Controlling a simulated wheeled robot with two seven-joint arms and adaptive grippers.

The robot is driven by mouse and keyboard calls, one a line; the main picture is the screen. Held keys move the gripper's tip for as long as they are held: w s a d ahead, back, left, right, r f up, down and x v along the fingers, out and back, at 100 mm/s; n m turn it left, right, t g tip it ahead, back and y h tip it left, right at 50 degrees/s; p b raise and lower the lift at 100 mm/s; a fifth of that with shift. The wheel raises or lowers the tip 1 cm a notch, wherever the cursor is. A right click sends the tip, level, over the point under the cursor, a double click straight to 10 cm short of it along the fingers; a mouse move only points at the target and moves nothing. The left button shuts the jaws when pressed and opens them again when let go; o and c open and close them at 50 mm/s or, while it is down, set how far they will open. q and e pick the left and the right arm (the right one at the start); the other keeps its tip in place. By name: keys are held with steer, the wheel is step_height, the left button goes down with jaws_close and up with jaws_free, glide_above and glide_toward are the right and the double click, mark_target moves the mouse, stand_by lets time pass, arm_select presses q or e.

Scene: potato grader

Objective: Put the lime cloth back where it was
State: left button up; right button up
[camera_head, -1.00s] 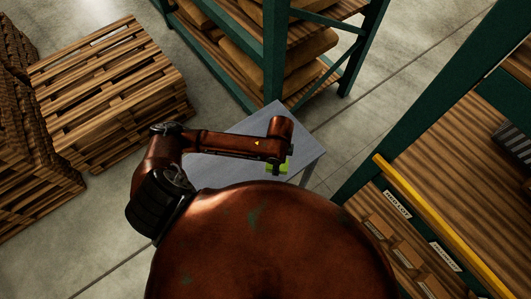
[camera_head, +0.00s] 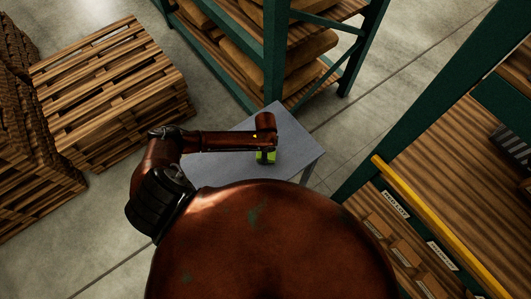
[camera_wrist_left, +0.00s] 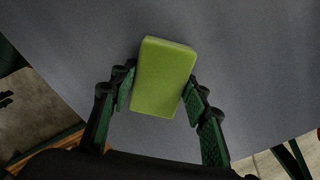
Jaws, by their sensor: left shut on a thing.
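The lime cloth (camera_wrist_left: 163,77) is a lime-green block shape, seen between my left fingers in the left wrist view. My left gripper (camera_wrist_left: 158,98) is shut on it, with one finger on each side. My left gripper (camera_head: 266,152) is partly hidden there by the wrist. I cannot tell whether the cloth touches the table top. My right gripper is not in view.
A green-framed rack (camera_head: 276,60) with sacks stands behind the table. Stacked wooden pallets (camera_head: 110,90) are at the left. At the right is a shelf with a yellow rail (camera_head: 430,225) and small labelled bins (camera_head: 383,228). The table top around the cloth looks clear.

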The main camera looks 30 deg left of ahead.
arm_select(q)
steer(key=o, duration=1)
steer(key=shift+f, duration=0.1)
step_height(320, 180, up, 12)
steer(key=shift+r+b, duration=0.1)
steer(key=shift+b, duration=0.3)
